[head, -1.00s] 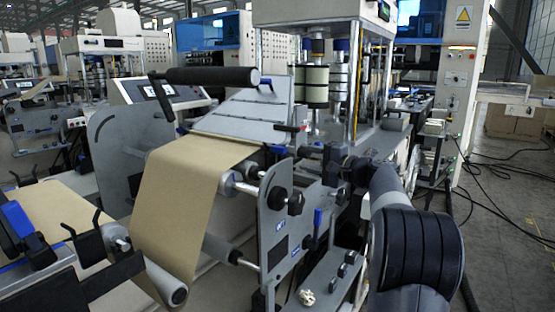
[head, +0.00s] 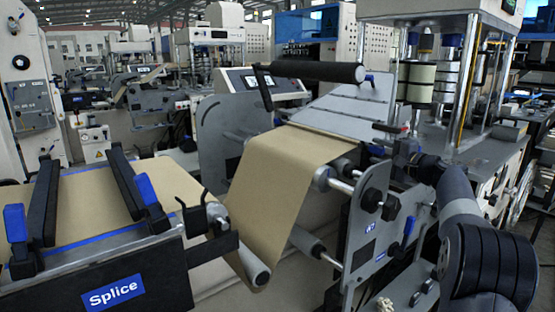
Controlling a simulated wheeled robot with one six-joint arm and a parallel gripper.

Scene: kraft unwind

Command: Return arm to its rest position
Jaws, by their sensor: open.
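My arm (head: 465,205), grey with a dark ribbed joint, rises from the lower right corner of the head view. It is bent and reaches toward the right side of the unwind machine. My gripper (head: 404,151) is small and dark at the arm's far end, beside the machine's upper side plate. It is open, with nothing visible in it. The fingertips are hard to make out against the dark parts behind, and I cannot tell if they touch the machine.
A brown kraft web (head: 285,190) runs over rollers of the unwind machine. Its grey side plate (head: 368,240) with knobs stands close to my arm. A splice table (head: 120,285) with black bars and blue clamps fills the lower left. Press columns stand behind my arm.

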